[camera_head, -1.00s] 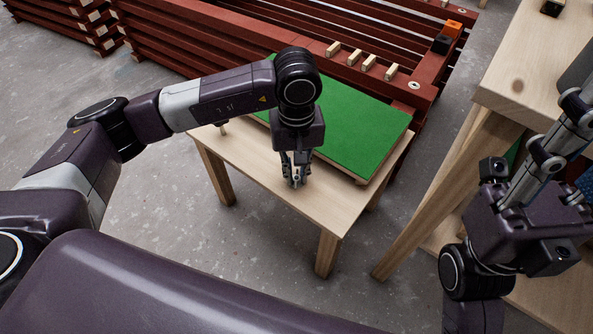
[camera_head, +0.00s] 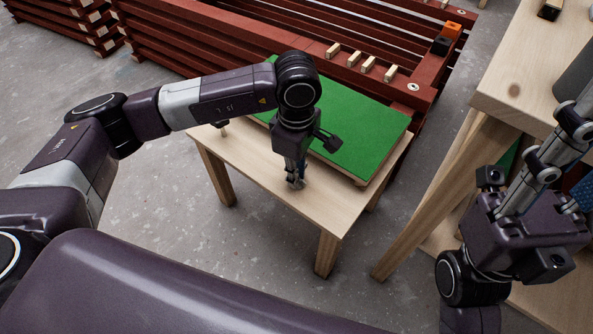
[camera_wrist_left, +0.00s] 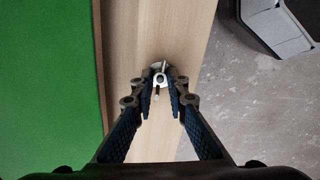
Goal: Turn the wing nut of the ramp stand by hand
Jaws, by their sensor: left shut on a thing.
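The ramp stand is a small pale wooden table with a green sloped board (camera_head: 350,140) on top. Its small metal wing nut (camera_wrist_left: 159,80) stands on the bare wood strip beside the board, between my left fingertips in the left wrist view. My left gripper (camera_head: 297,183) points straight down at the strip near the table's front edge. It also shows in the left wrist view (camera_wrist_left: 161,88), shut on the wing nut. In the head view the fingers hide most of the nut. My right gripper (camera_head: 562,145) is at the right, away from the stand; its fingertips are unclear.
Dark red slatted battens (camera_head: 385,75) stand behind the stand, with small wood blocks and an orange and a black block on them. A taller wooden bench (camera_head: 510,95) is at the right. Grey floor (camera_head: 250,235) is free in front.

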